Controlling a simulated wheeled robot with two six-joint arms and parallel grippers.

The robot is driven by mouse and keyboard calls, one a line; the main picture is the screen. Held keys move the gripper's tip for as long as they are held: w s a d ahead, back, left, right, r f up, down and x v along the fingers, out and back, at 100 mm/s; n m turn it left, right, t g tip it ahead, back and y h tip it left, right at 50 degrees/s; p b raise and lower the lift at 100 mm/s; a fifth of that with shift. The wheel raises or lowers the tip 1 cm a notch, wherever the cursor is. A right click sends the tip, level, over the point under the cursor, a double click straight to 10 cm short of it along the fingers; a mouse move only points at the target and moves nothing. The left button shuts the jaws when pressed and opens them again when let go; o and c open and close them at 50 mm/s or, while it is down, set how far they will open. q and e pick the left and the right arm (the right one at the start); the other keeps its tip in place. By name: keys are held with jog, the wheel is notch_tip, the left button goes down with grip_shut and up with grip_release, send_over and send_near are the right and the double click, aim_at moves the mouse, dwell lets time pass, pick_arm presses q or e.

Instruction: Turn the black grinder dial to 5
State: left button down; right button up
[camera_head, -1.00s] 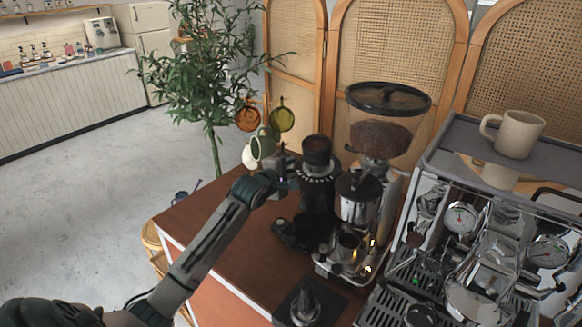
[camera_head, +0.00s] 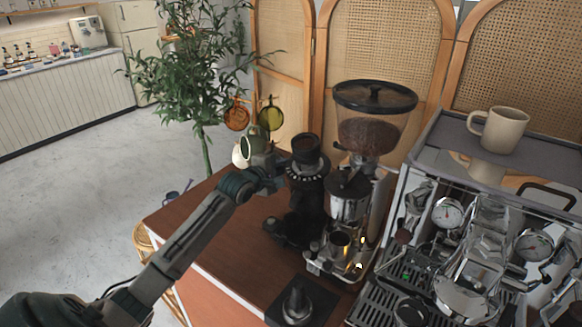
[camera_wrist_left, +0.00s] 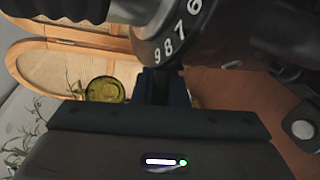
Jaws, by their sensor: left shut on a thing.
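The black grinder (camera_head: 307,190) stands on the brown counter, left of a larger silver grinder. Its dial (camera_head: 308,170) is a black ring with white marks below the top hopper. In the left wrist view the dial (camera_wrist_left: 178,38) shows the white numbers 9, 8, 7 and 6 close up. My left gripper (camera_head: 280,177) is at the left side of the dial. In the left wrist view its fingers (camera_wrist_left: 163,82) are together just below the numbers, shut on a small part that they hide. Where the dial's pointer stands is not visible. My right gripper is not in view.
The silver grinder (camera_head: 349,195) with a bean hopper stands close on the right. The espresso machine (camera_head: 470,240) with a mug (camera_head: 498,130) on top is further right. A black tamper stand (camera_head: 297,305) is at the front.

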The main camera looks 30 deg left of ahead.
pick_arm(q)
jog(key=shift+w+a+m+h+b, duration=0.1)
jog(key=shift+w+m+h+b, duration=0.6)
jog(key=shift+m+h, duration=0.35)
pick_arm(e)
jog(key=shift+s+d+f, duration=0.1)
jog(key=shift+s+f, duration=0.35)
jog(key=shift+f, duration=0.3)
pick_arm(q)
jog(key=shift+s, duration=0.1)
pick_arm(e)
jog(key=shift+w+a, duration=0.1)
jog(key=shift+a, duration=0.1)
pick_arm(q)
jog(key=c, duration=1.5)
grip_release()
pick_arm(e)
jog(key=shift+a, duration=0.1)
pick_arm(q)
jog(key=shift+o, duration=0.2)
jog(key=shift+h, duration=0.25)
jog(key=v, duration=1)
jog(key=shift+s+r, duration=0.25)
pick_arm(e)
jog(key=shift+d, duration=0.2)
